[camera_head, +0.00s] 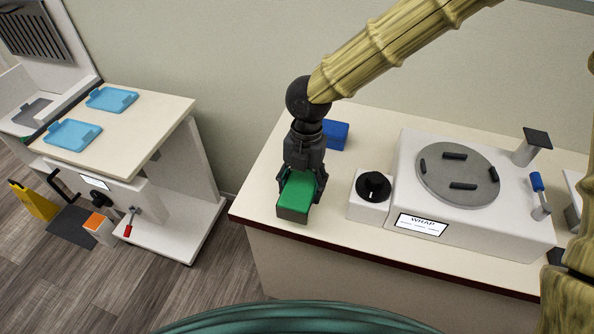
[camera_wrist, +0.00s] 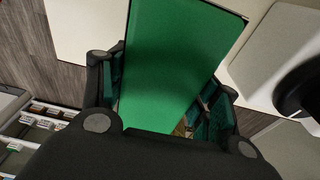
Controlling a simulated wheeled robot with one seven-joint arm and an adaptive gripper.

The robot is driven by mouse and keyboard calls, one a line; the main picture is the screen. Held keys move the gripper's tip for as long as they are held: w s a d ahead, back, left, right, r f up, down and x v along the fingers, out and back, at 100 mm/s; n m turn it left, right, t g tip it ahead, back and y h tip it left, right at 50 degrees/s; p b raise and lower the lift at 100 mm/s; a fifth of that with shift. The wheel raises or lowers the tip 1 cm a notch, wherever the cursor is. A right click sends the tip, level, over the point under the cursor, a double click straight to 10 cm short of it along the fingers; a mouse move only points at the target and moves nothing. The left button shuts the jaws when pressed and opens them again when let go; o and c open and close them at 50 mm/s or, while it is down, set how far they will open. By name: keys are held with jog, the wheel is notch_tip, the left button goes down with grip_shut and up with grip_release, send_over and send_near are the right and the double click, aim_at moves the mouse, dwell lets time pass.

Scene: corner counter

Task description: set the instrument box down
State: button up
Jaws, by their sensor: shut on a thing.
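The instrument box (camera_head: 297,196) has a green top and dark grey sides. My gripper (camera_head: 303,186) is shut on it, with a finger on either side, over the left part of the counter. In the wrist view the green top of the box (camera_wrist: 180,65) fills the space between the fingers (camera_wrist: 165,95). In the head view the box looks very close to the counter (camera_head: 262,199); I cannot tell whether its underside touches it.
A blue box (camera_head: 336,134) sits behind my gripper. To the right are a black knob (camera_head: 373,186) on a white block and a white machine labelled WRAP (camera_head: 480,226). A side table with blue trays (camera_head: 73,134) stands at left, across a floor gap. The counter's front-left corner is clear.

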aim_at(296, 175)
jog(key=w, duration=0.2)
jog(key=w+a+p, duration=0.1)
jog(key=w, duration=0.3)
jog(key=shift+a+f, duration=0.2)
jog(key=shift+f, duration=0.05)
jog(key=shift+w+f+p, duration=0.1)
jog(key=shift+f+p, duration=0.1)
jog(key=shift+p, duration=0.2)
jog(key=shift+f+p, duration=0.55)
jog(key=shift+f, duration=1.05)
jog(key=shift+f, duration=0.1)
jog(key=o, duration=1.5)
jog(key=shift+c, duration=0.2)
jog(key=r, duration=0.4)
jog(key=w+r+b, duration=0.1)
jog(key=r, duration=0.3)
jog(key=r+b, duration=0.1)
jog(key=r, duration=0.3)
jog(key=shift+w+d, duration=0.3)
jog(key=shift+w, duration=0.05)
